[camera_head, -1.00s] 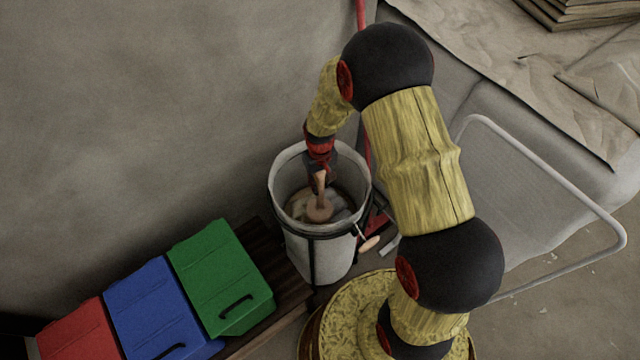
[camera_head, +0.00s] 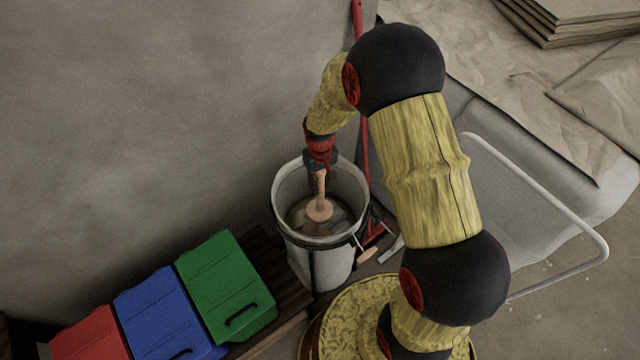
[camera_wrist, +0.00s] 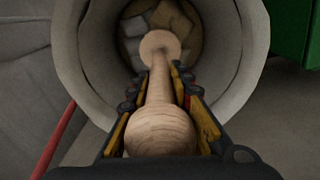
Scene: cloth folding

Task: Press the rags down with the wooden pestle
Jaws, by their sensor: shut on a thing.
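The wooden pestle (camera_head: 320,208) is upright inside a white bucket (camera_head: 348,262), its round flat end down. My gripper (camera_head: 319,178) is shut on its shaft, above the bucket's inside. In the wrist view, the pestle (camera_wrist: 160,85) runs between both fingers of my gripper (camera_wrist: 163,100), with its knob nearest the camera. The rags (camera_wrist: 171,18) are pale and tan pieces at the bottom of the bucket (camera_wrist: 232,62). The pestle's flat end hides part of them. I cannot tell whether it touches them.
Green (camera_head: 226,287), blue (camera_head: 165,312) and red (camera_head: 90,338) lidded boxes stand left of the bucket. A red-handled tool (camera_head: 366,150) leans behind it on the right. A pale metal frame (camera_head: 545,200) and stacked brown sheets (camera_head: 560,20) lie further right.

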